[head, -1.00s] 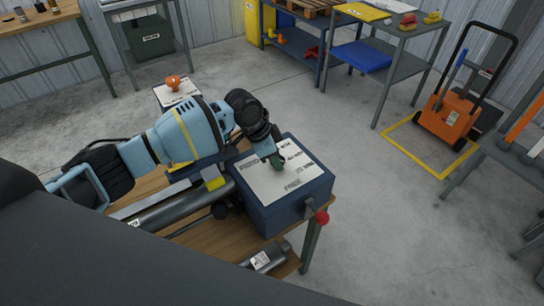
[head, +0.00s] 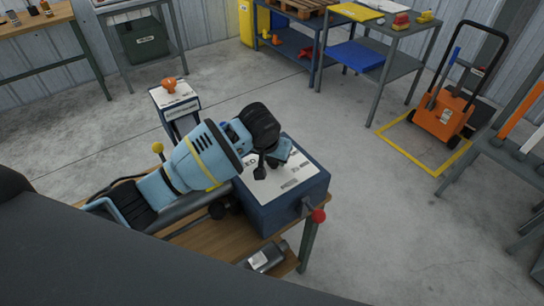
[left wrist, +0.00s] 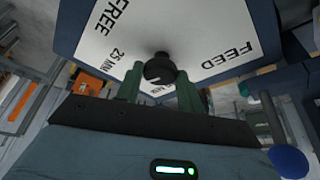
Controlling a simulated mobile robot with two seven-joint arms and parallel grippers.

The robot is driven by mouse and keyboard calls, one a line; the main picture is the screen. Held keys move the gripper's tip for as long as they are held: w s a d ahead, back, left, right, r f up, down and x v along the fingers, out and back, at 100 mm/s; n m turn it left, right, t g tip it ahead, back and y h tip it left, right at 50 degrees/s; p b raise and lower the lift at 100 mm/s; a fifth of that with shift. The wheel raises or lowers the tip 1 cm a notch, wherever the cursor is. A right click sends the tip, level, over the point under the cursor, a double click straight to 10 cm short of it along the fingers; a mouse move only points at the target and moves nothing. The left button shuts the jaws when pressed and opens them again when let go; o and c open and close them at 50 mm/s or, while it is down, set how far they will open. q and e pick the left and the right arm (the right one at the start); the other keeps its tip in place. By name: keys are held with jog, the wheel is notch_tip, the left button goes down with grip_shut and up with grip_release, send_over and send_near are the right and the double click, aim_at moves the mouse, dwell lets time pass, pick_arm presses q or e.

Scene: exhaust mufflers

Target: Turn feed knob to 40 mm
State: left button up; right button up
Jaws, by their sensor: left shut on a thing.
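The feed knob (left wrist: 160,68) is small, round and dark. It stands on the white label plate (left wrist: 210,45) of a blue box, between the two green fingers of my left gripper (left wrist: 160,84). The fingers are shut on it. The plate reads FREE, 25 MM and FEED in the left wrist view; another label is partly hidden behind the fingers. The knob's pointing direction is not readable. In the head view my left gripper (head: 270,164) is over the blue box (head: 290,209) and covers part of its plate. My right gripper is not in view.
A red ball handle (head: 318,215) sticks out at the box's near right corner. The box is on a wooden bench (head: 222,237) with a grey cylinder (head: 267,257) near its front. Open floor lies right of the bench.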

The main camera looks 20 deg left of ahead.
pick_arm(q)
jog(key=shift+d+r+n+y, duration=0.1)
jog(key=shift+n+y, duration=0.3)
jog(key=shift+n, duration=0.8)
jog(key=o, duration=1)
jog(key=shift+v, duration=3.9)
